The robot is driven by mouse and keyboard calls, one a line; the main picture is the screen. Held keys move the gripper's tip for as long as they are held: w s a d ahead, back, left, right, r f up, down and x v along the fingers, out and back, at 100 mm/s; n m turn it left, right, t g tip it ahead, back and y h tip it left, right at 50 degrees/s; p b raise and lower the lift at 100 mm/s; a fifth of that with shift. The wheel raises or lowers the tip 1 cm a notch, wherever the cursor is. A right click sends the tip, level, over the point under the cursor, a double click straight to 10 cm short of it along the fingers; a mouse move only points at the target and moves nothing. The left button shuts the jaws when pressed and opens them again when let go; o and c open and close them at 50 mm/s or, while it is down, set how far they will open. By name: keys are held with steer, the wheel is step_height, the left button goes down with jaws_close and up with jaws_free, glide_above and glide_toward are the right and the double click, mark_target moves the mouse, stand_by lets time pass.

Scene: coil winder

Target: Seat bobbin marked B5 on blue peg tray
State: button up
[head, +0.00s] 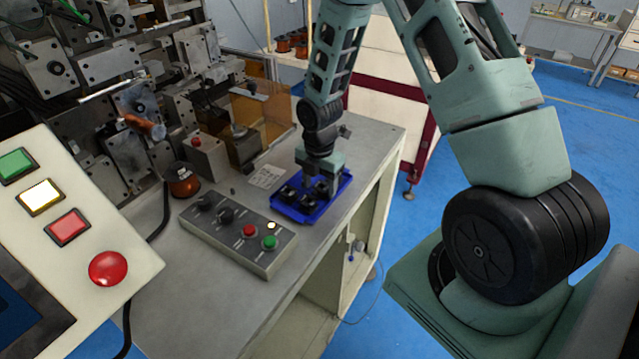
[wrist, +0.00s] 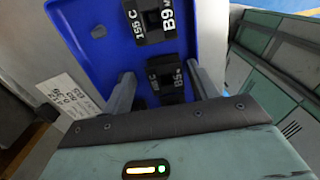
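The blue peg tray (head: 345,188) sits on the grey bench top in the head view, with black bobbins (head: 287,193) in it. The wrist view shows the tray (wrist: 75,45) from above. A black bobbin whose label appears to read B5 (wrist: 165,80) is between my fingers, over or in the tray; I cannot tell whether it is seated. Another black bobbin, marked B9 (wrist: 152,20), is beyond it. My gripper (wrist: 163,90) points down at the tray (head: 322,190). Its fingers are apart on either side of the B5 bobbin, with a visible gap at the left finger.
A control box (head: 238,232) with knobs and buttons stands close in front of the tray. A paper label (head: 267,176) lies beside it. A copper-coloured spool (head: 183,182) and the winder machine are to the left.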

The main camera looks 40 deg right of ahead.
step_height(320, 180, up, 17)
steer(key=b, duration=0.2)
steer(key=shift+r, duration=0.2)
stand_by(0.7)
steer(key=s+a+m+b, duration=0.1)
steer(key=s+a+m, duration=0.25)
steer(key=a, duration=0.65)
steer(key=s+a+f+m+b, duration=0.1)
steer(key=s+a+m, duration=0.4)
steer(key=s, duration=0.5)
steer(key=s+a+f+m+b, duration=0.1)
steer(key=s+a+m, duration=0.4)
steer(key=s+a, duration=0.4)
steer(key=shift+s+a+y+b, duration=0.25)
steer(key=shift+s+y+b, duration=0.05)
steer(key=shift+s, duration=0.55)
